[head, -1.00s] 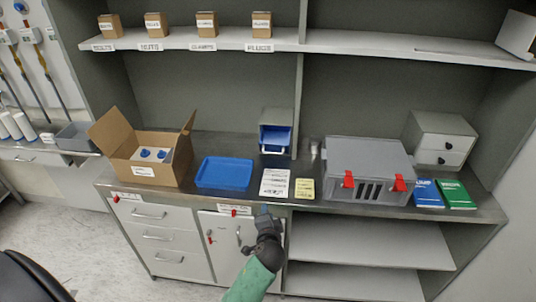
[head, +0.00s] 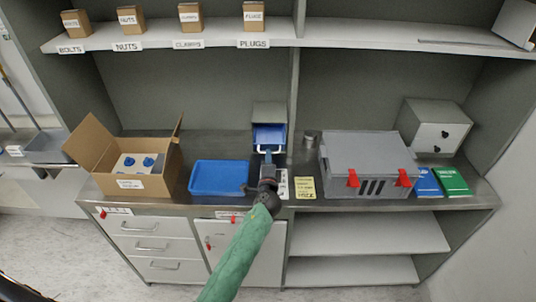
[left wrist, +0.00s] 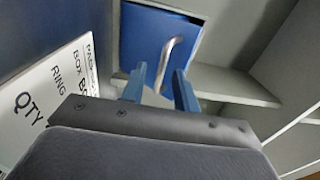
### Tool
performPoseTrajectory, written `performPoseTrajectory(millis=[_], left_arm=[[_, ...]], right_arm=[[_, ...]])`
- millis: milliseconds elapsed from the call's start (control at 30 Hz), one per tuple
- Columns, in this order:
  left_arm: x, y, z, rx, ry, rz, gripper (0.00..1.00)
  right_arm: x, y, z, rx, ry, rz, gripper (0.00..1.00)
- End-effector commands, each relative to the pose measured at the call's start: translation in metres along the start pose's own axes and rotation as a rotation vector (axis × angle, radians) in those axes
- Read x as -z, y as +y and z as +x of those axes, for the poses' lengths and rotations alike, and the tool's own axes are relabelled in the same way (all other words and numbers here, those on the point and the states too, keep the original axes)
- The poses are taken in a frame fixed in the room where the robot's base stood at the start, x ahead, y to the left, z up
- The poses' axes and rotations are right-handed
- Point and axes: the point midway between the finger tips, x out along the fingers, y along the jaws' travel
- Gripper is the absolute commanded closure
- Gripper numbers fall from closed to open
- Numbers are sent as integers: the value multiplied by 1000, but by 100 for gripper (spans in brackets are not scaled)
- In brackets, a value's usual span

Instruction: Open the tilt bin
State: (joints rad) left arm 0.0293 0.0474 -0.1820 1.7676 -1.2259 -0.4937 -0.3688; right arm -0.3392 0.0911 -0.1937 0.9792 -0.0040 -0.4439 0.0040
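The tilt bin is a small grey box with a blue front (head: 268,136), standing at the back of the counter. In the left wrist view its blue front (left wrist: 150,32) fills the top middle and carries a curved metal handle (left wrist: 164,62). My left gripper (head: 268,156) is over the counter just in front of the bin and hides part of its lower front. My right gripper is not in view.
A blue tray (head: 218,177) and an open carton (head: 135,165) stand left of the bin. A white printed card (left wrist: 55,100) and a yellow card (head: 304,188) lie in front. A metal cup (head: 309,140) and a grey case (head: 365,160) stand right. The shelf (head: 380,40) overhangs.

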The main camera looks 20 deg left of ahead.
Motion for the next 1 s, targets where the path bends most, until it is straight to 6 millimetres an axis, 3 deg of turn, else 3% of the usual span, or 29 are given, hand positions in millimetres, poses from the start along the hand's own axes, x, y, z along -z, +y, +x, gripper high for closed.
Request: performPoseTrajectory(millis=[200, 467, 600, 633, 1000], left_arm=[[0, 0, 13, -1, 0, 0, 70], [0, 0, 13, -1, 0, -1, 70], [0, 0, 13, -1, 0, -1, 97], [0, 0, 13, -1, 0, -1, 100], [0, -7, 19, 1, 0, -2, 100]], right_arm=[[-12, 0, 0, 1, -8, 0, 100], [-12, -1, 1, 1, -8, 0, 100], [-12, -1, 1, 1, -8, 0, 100], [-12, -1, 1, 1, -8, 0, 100], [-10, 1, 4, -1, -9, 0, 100]])
